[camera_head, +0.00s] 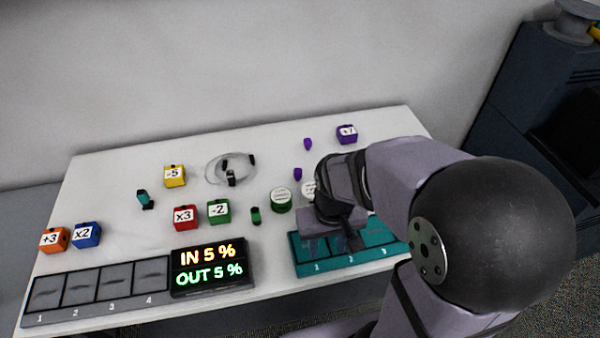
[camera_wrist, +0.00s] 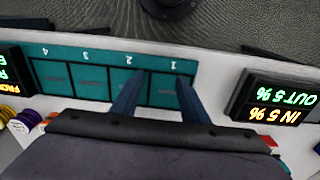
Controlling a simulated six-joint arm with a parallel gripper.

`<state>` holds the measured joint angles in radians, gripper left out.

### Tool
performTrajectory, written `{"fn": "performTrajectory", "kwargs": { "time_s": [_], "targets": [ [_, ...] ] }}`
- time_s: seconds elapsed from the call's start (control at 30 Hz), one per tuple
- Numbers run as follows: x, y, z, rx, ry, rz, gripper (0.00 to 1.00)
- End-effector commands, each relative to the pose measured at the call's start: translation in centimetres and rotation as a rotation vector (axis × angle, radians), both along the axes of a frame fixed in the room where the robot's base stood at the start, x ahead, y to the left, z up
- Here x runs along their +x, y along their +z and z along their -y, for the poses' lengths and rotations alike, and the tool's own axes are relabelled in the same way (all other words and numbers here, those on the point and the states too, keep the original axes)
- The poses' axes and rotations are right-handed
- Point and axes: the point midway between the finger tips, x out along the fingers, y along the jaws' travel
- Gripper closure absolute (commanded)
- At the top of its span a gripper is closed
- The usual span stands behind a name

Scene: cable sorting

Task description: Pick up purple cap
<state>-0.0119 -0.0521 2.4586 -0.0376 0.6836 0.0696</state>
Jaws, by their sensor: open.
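Two small purple caps lie on the white table in the head view. One cap (camera_head: 308,144) is near the back, left of the purple block. The other cap (camera_head: 298,174) lies nearer, just left of my wrist. My gripper (camera_head: 335,243) is over the teal tray (camera_head: 302,268) at the front right, nearer than both caps and away from them. In the wrist view, my gripper (camera_wrist: 160,78) is open, its fingers apart over the teal tray's compartments 1 and 2, with nothing between them. Neither cap shows clearly in the wrist view.
A purple block (camera_head: 347,134) stands at the back right. A coiled cable (camera_head: 231,170) lies left of the caps. The display box (camera_head: 211,268) is at the front.

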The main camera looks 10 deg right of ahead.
Motion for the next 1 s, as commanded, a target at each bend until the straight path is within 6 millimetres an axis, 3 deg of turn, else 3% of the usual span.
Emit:
{"fn": "performTrajectory", "kwargs": {
  "time_s": [0.3, 0.5, 0.67, 1.0],
  "targets": [
    [15.4, 1.4, -0.4, -0.036, -0.116, 0.204, 0.59],
    [22.1, 1.5, -1.2, -0.028, -0.169, 0.305, 0.59],
    [24.1, 1.5, -1.5, -0.022, -0.187, 0.339, 0.59],
    [24.8, 0.2, -1.4, -0.022, -0.189, 0.339, 0.59]
  ]
}}
